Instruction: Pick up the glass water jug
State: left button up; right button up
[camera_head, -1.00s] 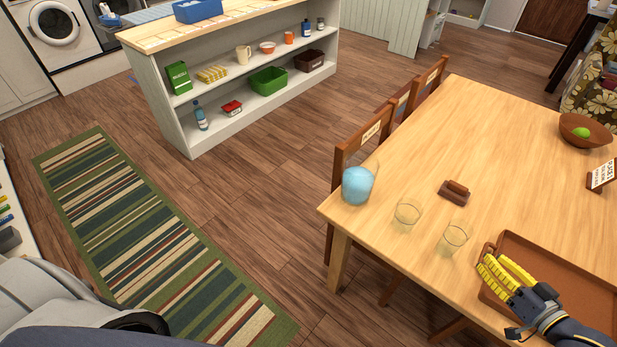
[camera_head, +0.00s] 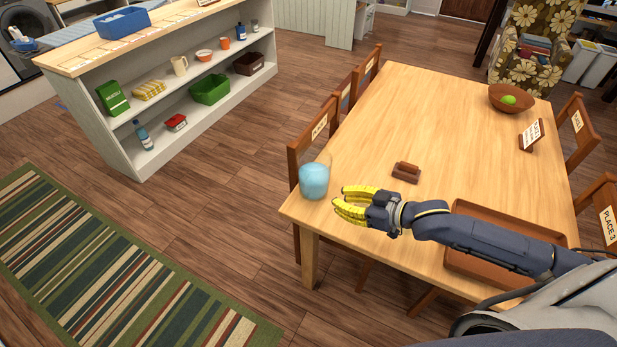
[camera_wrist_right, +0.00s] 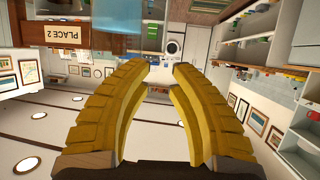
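The glass water jug (camera_head: 314,181), clear with blue water in it, stands upright at the table's near left corner. My right gripper (camera_head: 339,197) is just to the right of the jug, with its yellow fingers pointing at it. The fingers are apart with nothing between them, and they do not appear to touch the jug. In the right wrist view the open fingers (camera_wrist_right: 165,66) show a gap between their tips. A bluish see-through shape at the top left of that view looks like the jug (camera_wrist_right: 117,42). My left gripper is not in view.
The wooden table (camera_head: 440,120) holds a brown block on a dark base (camera_head: 406,172), a brown tray (camera_head: 470,265), and a bowl (camera_head: 494,99) with a green fruit. A chair (camera_head: 318,125) stands close behind the jug. The two drinking glasses are hidden behind my right arm and hand.

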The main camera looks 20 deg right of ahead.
aim_at(302, 201)
jog(key=x, duration=1.5)
jog(key=shift+a+r, duration=0.1)
jog(key=shift+r, duration=0.1)
jog(key=shift+o, duration=0.2)
grip_shut()
jog(key=shift+w+r, duration=0.1)
jog(key=shift+r, duration=0.05)
